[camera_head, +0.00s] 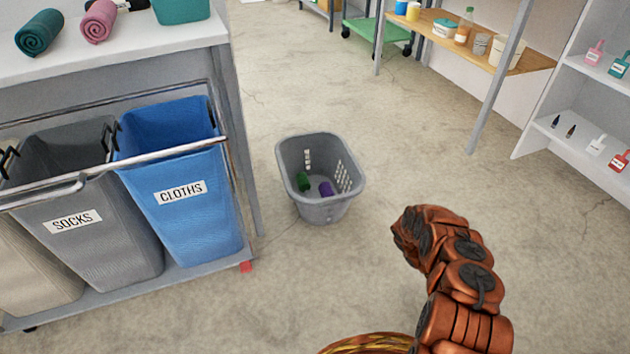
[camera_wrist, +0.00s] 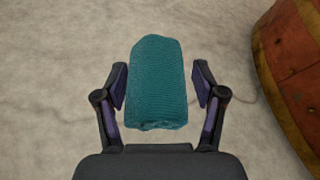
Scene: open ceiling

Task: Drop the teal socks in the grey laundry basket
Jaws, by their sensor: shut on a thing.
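The teal socks (camera_wrist: 157,85), a rolled bundle, are between the two fingers of my gripper (camera_wrist: 159,88) in the wrist view, with bare floor behind them. My gripper is shut on them. In the head view my orange arm reaches forward over the floor at lower right, and the gripper's fingers and the socks are hidden there. The grey laundry basket (camera_head: 320,209) stands on the floor in the middle of the head view, ahead and to the left of my arm. A green roll (camera_head: 303,181) and a purple roll (camera_head: 326,188) lie inside it.
At left a wheeled sorter holds a grey bin labelled SOCKS (camera_head: 84,254) and a blue bin labelled CLOTHS (camera_head: 195,222). A white counter (camera_head: 120,45) above holds a teal roll (camera_head: 39,33) and a pink roll (camera_head: 98,21). Shelves stand at right. The floor around the basket is clear.

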